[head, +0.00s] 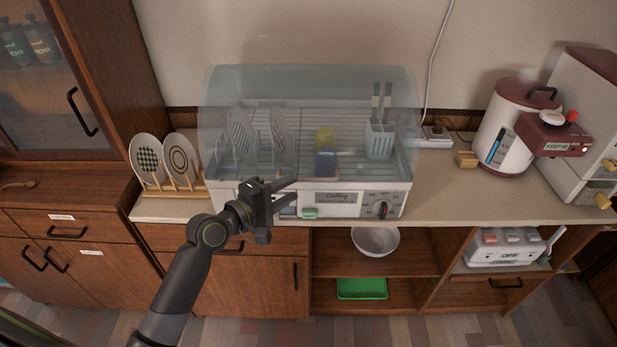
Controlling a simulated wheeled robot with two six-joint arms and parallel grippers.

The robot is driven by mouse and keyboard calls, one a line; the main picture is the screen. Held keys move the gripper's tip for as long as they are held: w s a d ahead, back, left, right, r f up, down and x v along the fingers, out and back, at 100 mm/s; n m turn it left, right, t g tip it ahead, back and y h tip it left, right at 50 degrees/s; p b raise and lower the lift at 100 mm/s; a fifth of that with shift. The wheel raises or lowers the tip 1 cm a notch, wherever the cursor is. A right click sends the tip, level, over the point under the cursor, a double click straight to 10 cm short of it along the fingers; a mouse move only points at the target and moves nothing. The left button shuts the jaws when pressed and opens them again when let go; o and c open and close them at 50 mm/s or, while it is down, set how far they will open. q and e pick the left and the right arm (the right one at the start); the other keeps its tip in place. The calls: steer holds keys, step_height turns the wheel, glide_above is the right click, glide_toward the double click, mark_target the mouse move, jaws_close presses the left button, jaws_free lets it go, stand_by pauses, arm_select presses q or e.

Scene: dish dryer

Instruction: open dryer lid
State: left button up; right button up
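The dish dryer (337,198) stands on the counter, a white box with a dial and a label on its front. Its clear, bluish lid (310,82) is a curved cover and looks down over the wire rack. Through the lid I see plates (243,135), a cutlery holder (380,140), and a yellow cup and a blue cup (325,162). My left gripper (294,190) is in front of the dryer's front left part, its two fingers apart with nothing seen between them. It hides part of the front panel; I cannot tell if it touches. My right gripper is not in view.
A wooden stand with two plates (146,160) is left of the dryer. A white and red rice dispenser or cooker (508,125) stands to the right. Below are shelves with a white bowl (376,243) and green tray (361,289).

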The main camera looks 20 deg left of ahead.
mark_target(305, 181)
arm_select(q)
steer(key=x, duration=0.7)
steer(key=shift+s, duration=0.1)
steer(key=shift+c, duration=0.4)
jaws_close()
